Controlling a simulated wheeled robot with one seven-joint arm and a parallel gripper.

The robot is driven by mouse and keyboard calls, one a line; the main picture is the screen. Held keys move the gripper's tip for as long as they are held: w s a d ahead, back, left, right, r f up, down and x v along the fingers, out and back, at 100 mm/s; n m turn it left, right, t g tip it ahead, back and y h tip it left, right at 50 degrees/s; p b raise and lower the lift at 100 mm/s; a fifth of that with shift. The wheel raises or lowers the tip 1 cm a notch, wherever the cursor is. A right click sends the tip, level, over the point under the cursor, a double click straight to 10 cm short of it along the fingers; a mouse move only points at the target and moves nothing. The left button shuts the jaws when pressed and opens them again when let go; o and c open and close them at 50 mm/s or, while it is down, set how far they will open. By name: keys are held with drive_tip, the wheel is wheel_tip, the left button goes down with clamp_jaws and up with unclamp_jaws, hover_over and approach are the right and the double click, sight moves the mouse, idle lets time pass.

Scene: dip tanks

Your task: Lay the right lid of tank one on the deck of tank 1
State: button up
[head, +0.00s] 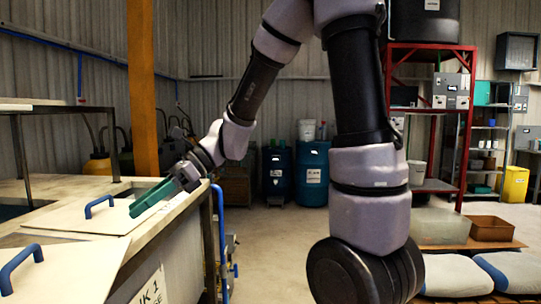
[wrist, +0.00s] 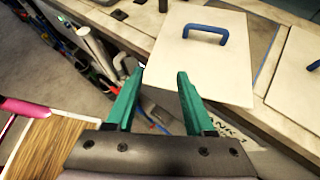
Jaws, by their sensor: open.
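A flat pale lid with a blue bar handle (head: 99,206) lies on the deck of tank 1 (head: 187,200). The same lid seems to be the one in the upper middle of the wrist view (wrist: 215,75), lying askew with a corner reaching the deck's front edge. A second pale lid (head: 75,270) with a blue handle lies nearer in the head view. It shows partly at the right of the wrist view (wrist: 300,90). My gripper (head: 134,212) has green fingers, open and empty (wrist: 160,72), near the first lid and apart from its handle. I cannot tell which lid is the right one.
A grey strip (wrist: 262,45) shows beside the first lid. A raised shelf (head: 40,104) stands over the deck's far left. An orange post (head: 142,90) rises behind the deck. Blue drums (head: 313,175) stand farther back.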

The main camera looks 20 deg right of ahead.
drive_tip(key=s+d+r+n+t+h, duration=0.1)
drive_tip(key=d+r+n+t+h, duration=0.2)
drive_tip(key=d, duration=0.5)
drive_tip(key=s+d+r+n+t+h, duration=0.1)
drive_tip(key=d+r+n+t+h, duration=0.2)
drive_tip(key=d, duration=0.6)
drive_tip(key=s+d+r+n+t+h, duration=0.1)
drive_tip(key=d+r+n+t+h, duration=0.1)
drive_tip(key=d+n, duration=0.5)
drive_tip(key=shift+s+d+r+t+h, duration=0.25)
drive_tip(key=shift+d+r+t+h, duration=0.15)
drive_tip(key=shift+d+t+h, duration=0.6)
